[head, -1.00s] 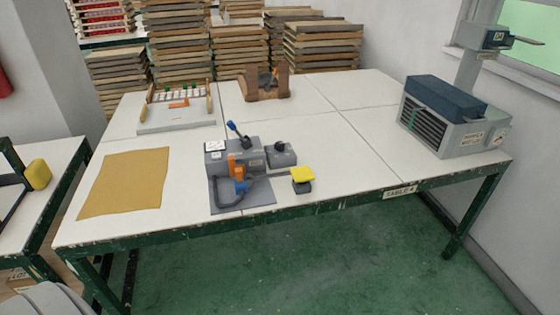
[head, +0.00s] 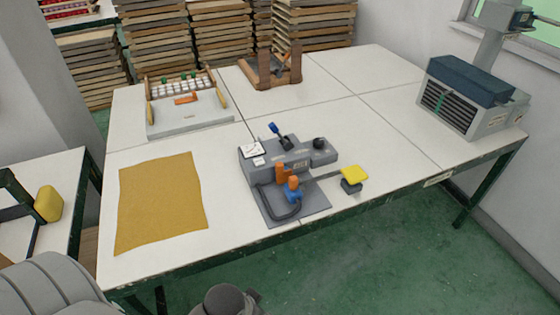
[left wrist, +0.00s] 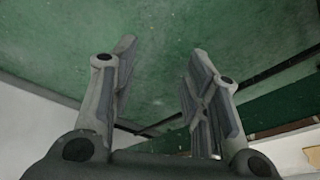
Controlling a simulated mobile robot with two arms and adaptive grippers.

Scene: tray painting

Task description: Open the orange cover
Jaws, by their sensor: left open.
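A grey device (head: 285,157) stands on a grey base plate near the front edge of the white table. An upright orange part (head: 281,173), likely the orange cover, is on its front, with a smaller orange piece (head: 293,182) above a blue part (head: 294,195) beside it. I cannot tell from here whether the cover is shut. My left gripper (left wrist: 161,58) is open and empty in the left wrist view, with green floor behind its fingers. In the head view, grey arm parts of mine show at the bottom left, away from the device. My right gripper is not in view.
A yellow pad (head: 354,173) on a dark block sits right of the device. A mustard cloth (head: 160,203) lies on the left. A rack tray (head: 190,119), a wooden holder (head: 272,82) and a grey vented machine (head: 468,98) stand farther back.

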